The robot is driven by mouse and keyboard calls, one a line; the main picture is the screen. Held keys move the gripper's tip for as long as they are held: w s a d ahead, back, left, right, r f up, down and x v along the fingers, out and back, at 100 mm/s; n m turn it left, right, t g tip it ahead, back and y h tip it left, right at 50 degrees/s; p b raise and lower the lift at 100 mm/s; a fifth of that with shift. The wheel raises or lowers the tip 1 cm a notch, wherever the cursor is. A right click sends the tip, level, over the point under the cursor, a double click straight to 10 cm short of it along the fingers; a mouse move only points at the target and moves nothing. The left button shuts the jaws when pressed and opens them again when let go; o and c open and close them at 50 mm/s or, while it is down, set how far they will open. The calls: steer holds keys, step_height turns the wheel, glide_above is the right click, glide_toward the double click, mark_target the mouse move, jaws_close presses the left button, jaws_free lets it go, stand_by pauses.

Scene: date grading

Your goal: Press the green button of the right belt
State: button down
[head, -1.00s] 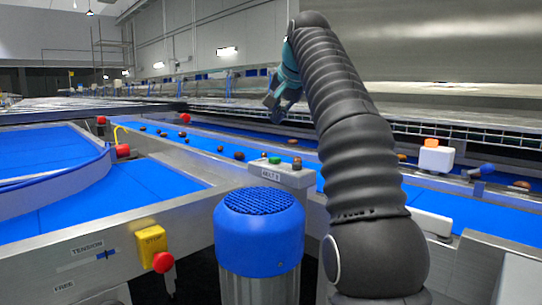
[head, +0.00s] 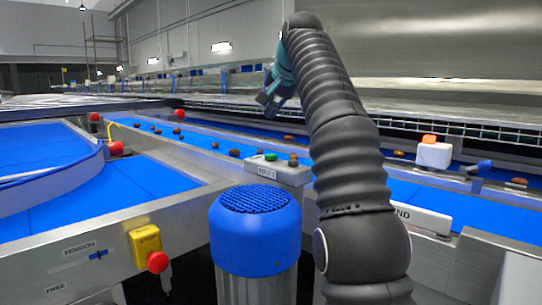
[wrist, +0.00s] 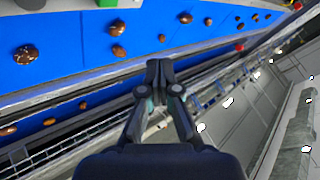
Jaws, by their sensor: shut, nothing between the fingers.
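The green button (head: 270,156) sits on a grey control box (head: 282,173) on the near rail of the blue belt (head: 428,196) carrying dates. The box has a small label that I cannot read surely, and a brownish knob to the right of the button. My gripper (head: 264,106) is beyond and above the box, over the far side of the belt, apart from the button. In the wrist view my gripper (wrist: 162,66) has its fingertips together and empty. A green patch (wrist: 107,3) is cut off at the top edge there; I cannot tell whether it is the button.
A blue-capped motor (head: 255,225) stands in front of the box. A yellow stop box (head: 145,243) with a red knob is at the lower left. A white box with an orange top (head: 433,152) stands on the right. Several dates (wrist: 25,54) lie on the belt.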

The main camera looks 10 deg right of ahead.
mark_target(272, 155)
steer(key=shift+s+f, duration=0.1)
steer(key=shift+f, duration=1.4)
steer(key=shift+f+b, duration=1.2)
steer(key=shift+f, duration=1.3)
steer(key=shift+f, duration=0.15)
steer(key=shift+f, duration=0.25)
